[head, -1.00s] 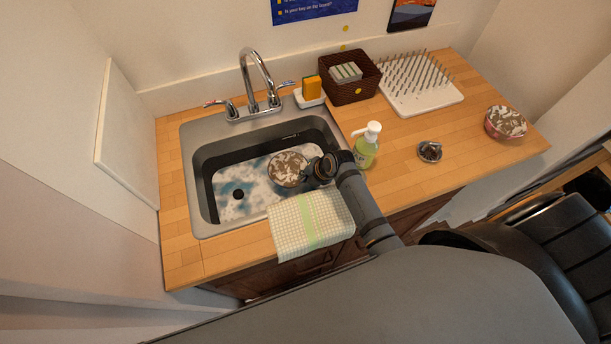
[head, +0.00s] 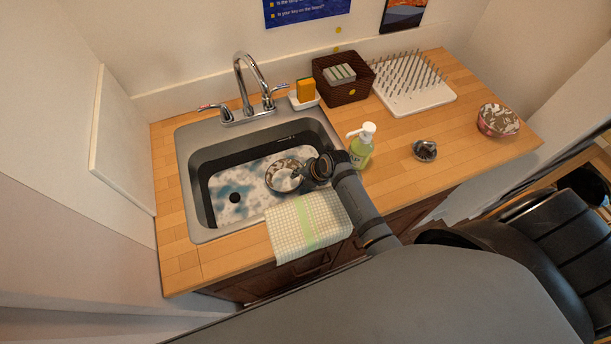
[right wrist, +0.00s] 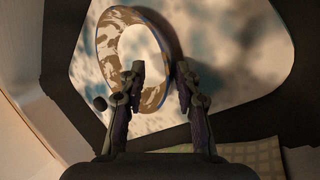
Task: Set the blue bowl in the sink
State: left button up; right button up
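The blue bowl (head: 285,177), with a brown-and-white pattern and a blue edge, is inside the sink (head: 187,190), at the right part of the basin. In the right wrist view the bowl (right wrist: 112,46) shows as a patterned ring with a pale middle. My right gripper (head: 304,174) is at the bowl's right side. In the right wrist view its fingers (right wrist: 160,78) are apart, with the bowl's near-right wall between or just beyond the tips; contact is unclear. My left gripper is out of view.
A checked towel (head: 308,226) hangs over the sink's front edge. A soap bottle (head: 361,150) stands right of the sink, near my right arm. The faucet (head: 252,85), sponge holder (head: 304,101), basket (head: 343,90), drying rack (head: 414,98), metal item (head: 425,150) and pink bowl (head: 498,121) are behind or right.

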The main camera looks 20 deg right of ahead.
jog(key=b+v, duration=0.1)
jog(key=v, duration=0.6)
jog(key=shift+s+r, duration=0.15)
jog(key=shift+r, duration=0.05)
